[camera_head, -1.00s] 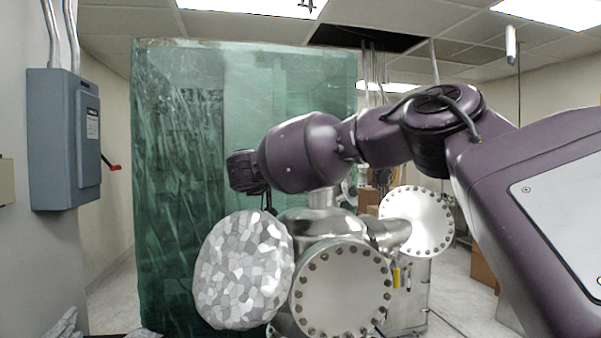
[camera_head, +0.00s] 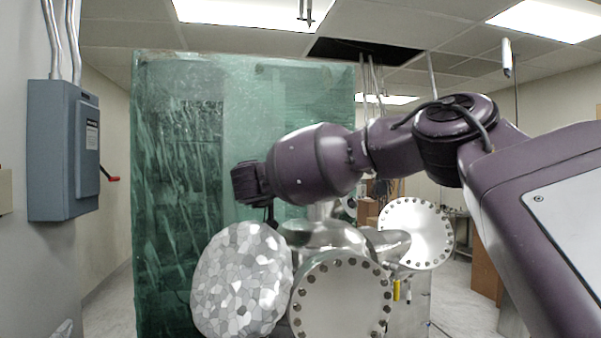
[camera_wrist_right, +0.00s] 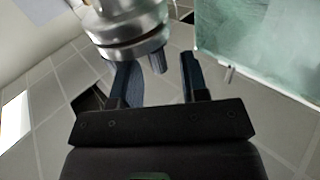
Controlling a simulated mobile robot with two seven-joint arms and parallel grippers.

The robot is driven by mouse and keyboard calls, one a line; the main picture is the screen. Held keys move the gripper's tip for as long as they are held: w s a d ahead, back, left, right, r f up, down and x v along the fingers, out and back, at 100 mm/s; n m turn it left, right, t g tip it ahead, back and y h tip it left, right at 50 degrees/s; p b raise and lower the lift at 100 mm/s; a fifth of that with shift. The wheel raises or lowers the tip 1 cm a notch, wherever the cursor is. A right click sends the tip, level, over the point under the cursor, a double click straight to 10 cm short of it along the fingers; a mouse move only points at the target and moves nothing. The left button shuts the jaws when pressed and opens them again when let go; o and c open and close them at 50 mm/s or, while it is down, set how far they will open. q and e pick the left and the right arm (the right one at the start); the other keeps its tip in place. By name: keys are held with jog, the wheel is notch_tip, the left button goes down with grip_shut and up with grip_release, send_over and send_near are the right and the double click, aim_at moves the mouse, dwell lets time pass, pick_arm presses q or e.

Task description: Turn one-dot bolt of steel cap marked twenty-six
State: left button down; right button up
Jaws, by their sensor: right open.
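In the head view a round steel cap (camera_head: 342,298) ringed with bolts faces me at the front of a metal vessel; its lower edge is cut off. A second bolted steel cap (camera_head: 415,233) is farther right. I cannot read a twenty-six or dots on either. My right gripper (camera_head: 270,215) hangs behind the top of a mosaic-patterned disc and is partly hidden. In the right wrist view its two fingers (camera_wrist_right: 158,65) are open, with a short bolt-like stud (camera_wrist_right: 158,60) between them in the picture, below a steel flange. Contact is unclear. My left gripper is out of view.
The grey-white mosaic disc (camera_head: 240,283) stands left of the front cap. A tall green translucent panel (camera_head: 180,130) rises behind. A grey switch box (camera_head: 62,150) with a red lever is on the left wall. Clear floor shows at right.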

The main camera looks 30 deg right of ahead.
notch_tip(320, 180, up, 20)
dwell(0.6)
jog(key=w+a+f+g+h, duration=0.1)
jog(key=w+a+f+g, duration=0.1)
jog(key=a+f, duration=0.35)
jog(key=w+a+f+m+g, duration=0.1)
jog(key=a+f, duration=0.1)
jog(key=f, duration=0.6)
jog(key=w+a+f+g+h, duration=0.1)
jog(key=w+a+f+g, duration=0.1)
jog(key=a+f, duration=0.35)
jog(key=s+d+m+g, duration=0.1)
jog(key=d, duration=0.3)
jog(key=s+d+m+g+p, duration=0.1)
jog(key=d+m, duration=0.1)
jog(key=d, duration=0.2)
jog(key=s+d+f+m+g+p, duration=0.1)
jog(key=s+d+m+g, duration=0.1)
jog(key=d, duration=0.3)
